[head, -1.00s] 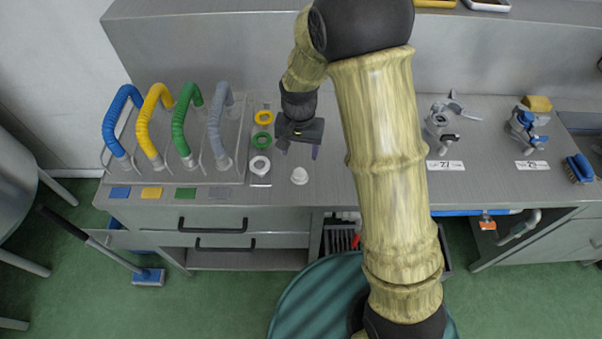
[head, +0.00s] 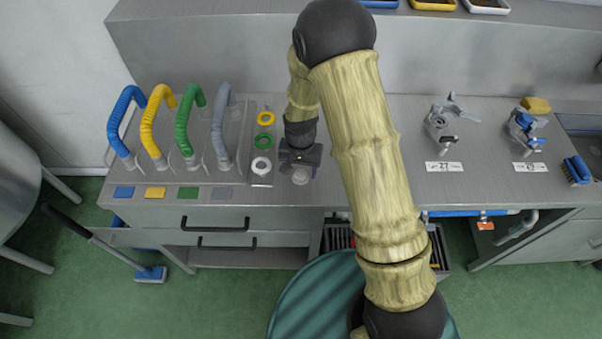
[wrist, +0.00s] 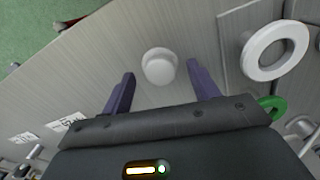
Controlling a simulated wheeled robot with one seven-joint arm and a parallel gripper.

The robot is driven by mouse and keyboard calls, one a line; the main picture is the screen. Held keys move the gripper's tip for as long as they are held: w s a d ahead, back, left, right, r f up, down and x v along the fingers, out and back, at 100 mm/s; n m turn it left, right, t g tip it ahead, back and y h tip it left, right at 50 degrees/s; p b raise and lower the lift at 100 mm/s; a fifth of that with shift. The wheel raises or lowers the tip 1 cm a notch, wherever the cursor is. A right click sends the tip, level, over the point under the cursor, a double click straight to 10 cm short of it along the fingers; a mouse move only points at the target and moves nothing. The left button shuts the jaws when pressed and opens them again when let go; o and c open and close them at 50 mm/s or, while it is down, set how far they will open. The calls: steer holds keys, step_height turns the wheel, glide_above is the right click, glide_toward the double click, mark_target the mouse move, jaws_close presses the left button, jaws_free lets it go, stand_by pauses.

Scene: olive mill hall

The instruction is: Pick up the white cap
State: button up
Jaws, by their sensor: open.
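The white cap (head: 300,177) stands on the steel counter (head: 340,184), near its front edge. In the head view my gripper (head: 300,172) hangs over it and hides part of it. In the wrist view the white cap (wrist: 159,66) shows whole, a little beyond the fingertips and about midway between them. My gripper (wrist: 160,82) is open, with its two purple fingers apart and nothing between them. I cannot tell the exact height of the fingers above the counter.
Left of the cap, a plate holds a white ring (head: 261,166), a green ring (head: 264,146) and a yellow ring (head: 267,118). Further left stands a rack with blue, yellow, green and grey hoses (head: 222,125). Metal fittings (head: 441,122) stand at the right. The counter right of the cap is clear.

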steer(key=shift+f, duration=0.6)
steer(key=c, duration=1.1)
